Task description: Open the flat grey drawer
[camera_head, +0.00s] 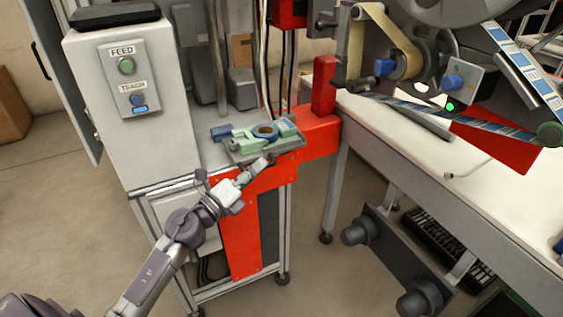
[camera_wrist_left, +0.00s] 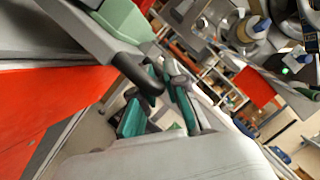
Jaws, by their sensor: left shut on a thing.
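The flat grey drawer (camera_head: 292,146) sits at the top of the red-fronted stand, its front edge over the red panel. In the left wrist view the grey drawer front (camera_wrist_left: 84,32) comes in from the upper left, with a dark rounded handle (camera_wrist_left: 138,76). My left gripper (camera_head: 265,163) is at the drawer's front edge, shut on the handle. Its teal-padded fingers (camera_wrist_left: 163,82) show in the left wrist view; the exact contact is partly hidden. My right gripper is not in view.
A white control box (camera_head: 165,110) with FEED and TEACH buttons stands left of the drawer. A red post (camera_head: 324,85) and a white table (camera_head: 440,185) with reel machinery are to the right. Open floor lies in front of the stand.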

